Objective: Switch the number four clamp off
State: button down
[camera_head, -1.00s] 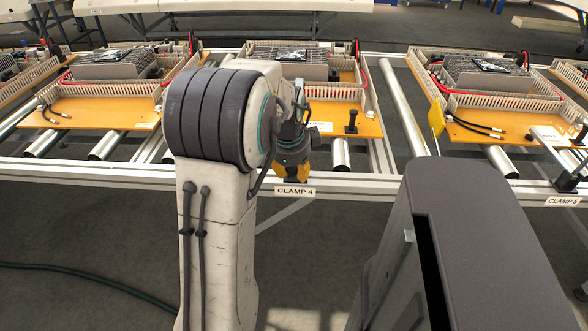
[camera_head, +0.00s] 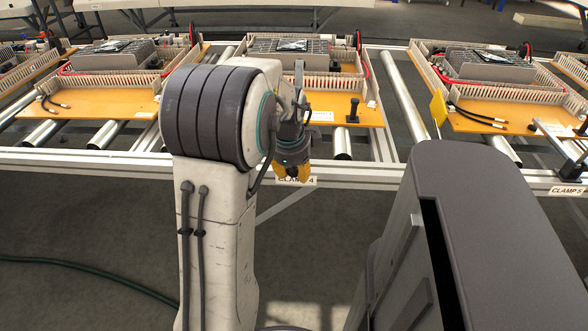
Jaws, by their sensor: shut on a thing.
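The label "CLAMP 4" (camera_head: 311,182) is on the front rail of the conveyor, partly covered by my gripper. My gripper (camera_head: 300,174), with yellow fingers, points down at the rail just above this label. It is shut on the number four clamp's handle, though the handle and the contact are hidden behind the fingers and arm. A narrow grey bar (camera_head: 299,72) stands upright just behind my wrist; it looks like the clamp's arm, but its base is hidden. The orange board (camera_head: 335,112) lies behind the gripper on the rollers.
A black upright knob (camera_head: 353,111) stands on the board. To the right is clamp 5, with its label (camera_head: 566,190) and a yellow tag (camera_head: 438,107) nearby. A green hose (camera_head: 95,283) lies on the open floor at the left.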

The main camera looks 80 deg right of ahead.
jog(key=shift+w+a+f, duration=0.1)
jog(key=shift+a+f, duration=0.1)
jog(key=shift+f, duration=0.2)
jog(key=c, duration=0.8)
grip_release()
jog(key=shift+d, duration=0.1)
jog(key=shift+d+r, duration=0.1)
jog(key=shift+r, duration=0.05)
jog(key=shift+r, duration=0.55)
jog(key=v, duration=1.1)
